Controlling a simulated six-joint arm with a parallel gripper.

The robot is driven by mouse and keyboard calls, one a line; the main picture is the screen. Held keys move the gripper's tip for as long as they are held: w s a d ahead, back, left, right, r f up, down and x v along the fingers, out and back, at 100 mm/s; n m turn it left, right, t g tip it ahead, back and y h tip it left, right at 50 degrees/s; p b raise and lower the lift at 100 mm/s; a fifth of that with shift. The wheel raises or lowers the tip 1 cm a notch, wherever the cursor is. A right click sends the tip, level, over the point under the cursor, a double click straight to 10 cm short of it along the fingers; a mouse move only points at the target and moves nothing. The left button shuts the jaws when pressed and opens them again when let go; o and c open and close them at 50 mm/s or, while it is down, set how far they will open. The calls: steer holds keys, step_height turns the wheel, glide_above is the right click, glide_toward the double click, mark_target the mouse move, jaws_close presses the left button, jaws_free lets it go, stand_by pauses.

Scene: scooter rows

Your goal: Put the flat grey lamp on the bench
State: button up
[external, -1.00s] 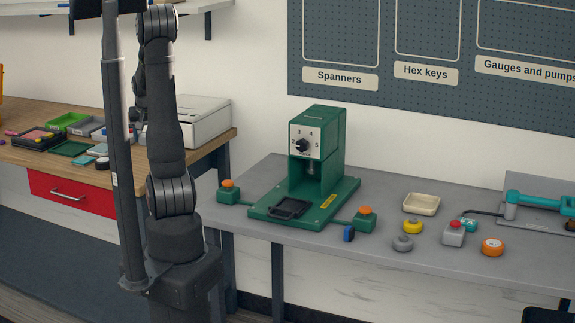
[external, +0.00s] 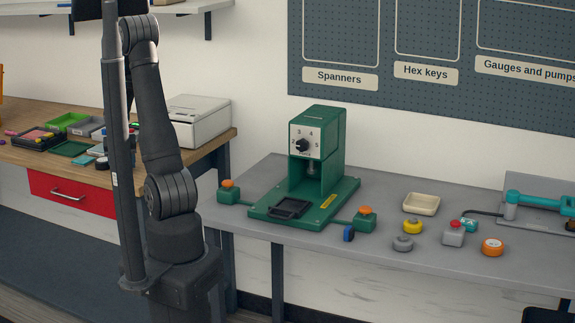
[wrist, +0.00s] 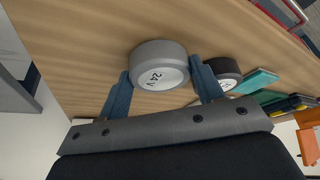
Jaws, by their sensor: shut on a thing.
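A flat, round grey lamp (wrist: 158,64) marked "24 V" sits between the two blue-grey fingers of my gripper (wrist: 161,72) in the wrist view. The gripper is shut on it. The wooden worktop shows behind the lamp; I cannot tell whether the lamp touches it. In the external view my gripper and this lamp are hidden behind my arm and column. The grey bench (external: 385,262) stands to the right in the external view, with a green press (external: 318,150) on it.
A black round thing (wrist: 224,74) and a teal block (wrist: 258,82) lie beside the right finger.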

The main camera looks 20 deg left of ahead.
steer(key=shift+f, duration=0.1)
steer(key=o, duration=1)
steer(key=v, duration=1.2)
steer(key=x, duration=1.2)
steer(key=shift+r, duration=1.1)
